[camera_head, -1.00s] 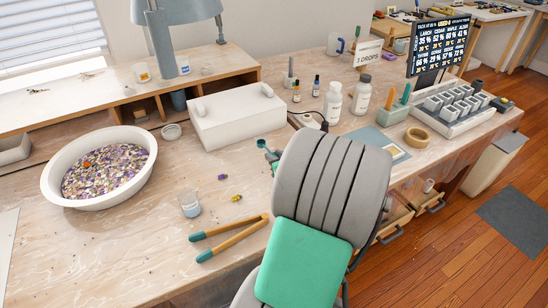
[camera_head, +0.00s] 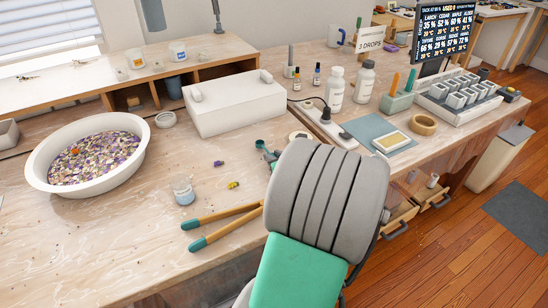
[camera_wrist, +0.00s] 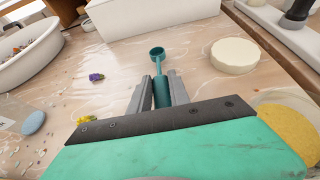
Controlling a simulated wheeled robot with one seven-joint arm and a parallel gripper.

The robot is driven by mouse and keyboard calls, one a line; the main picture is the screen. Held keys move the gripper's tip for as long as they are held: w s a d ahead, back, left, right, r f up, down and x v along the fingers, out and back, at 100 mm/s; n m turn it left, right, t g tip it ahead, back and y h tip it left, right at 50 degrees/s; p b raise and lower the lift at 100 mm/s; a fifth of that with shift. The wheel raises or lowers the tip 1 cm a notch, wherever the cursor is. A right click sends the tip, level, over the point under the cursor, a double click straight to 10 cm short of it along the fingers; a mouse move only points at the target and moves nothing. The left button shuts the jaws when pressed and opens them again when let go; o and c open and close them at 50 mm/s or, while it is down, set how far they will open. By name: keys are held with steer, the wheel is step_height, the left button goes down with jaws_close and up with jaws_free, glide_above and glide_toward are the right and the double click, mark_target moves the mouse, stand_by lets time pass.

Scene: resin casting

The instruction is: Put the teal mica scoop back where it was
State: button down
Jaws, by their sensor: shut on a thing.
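The teal mica scoop (camera_wrist: 157,53) is in my gripper (camera_wrist: 158,88) in the wrist view. The fingers are shut on its handle, and its round cup points ahead, away from me. In the head view the scoop's cup (camera_head: 261,144) shows just beyond my gripper (camera_head: 270,158), over the bench between the white box and the yellow crumb. My arm hides much of the gripper there. I cannot tell whether the scoop touches the bench.
A white box (camera_head: 235,104) stands behind the scoop. A pale round disc (camera_wrist: 233,56) lies to its right. Wooden tongs (camera_head: 225,226), a small cup (camera_head: 184,193) and a large bowl of flakes (camera_head: 40,171) are to the left. A power strip (camera_head: 318,120) is at right.

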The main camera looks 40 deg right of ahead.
steer(key=shift+f, duration=0.7)
steer(key=c, duration=1.1)
jaws_free()
steer(key=shift+c, duration=0.2)
steer(key=shift+r, duration=0.1)
steer(key=p+v, duration=0.1)
steer(key=v, duration=0.6)
steer(key=shift+s+r, duration=0.1)
steer(key=shift+s+a, duration=0.1)
steer(key=shift+s, duration=0.1)
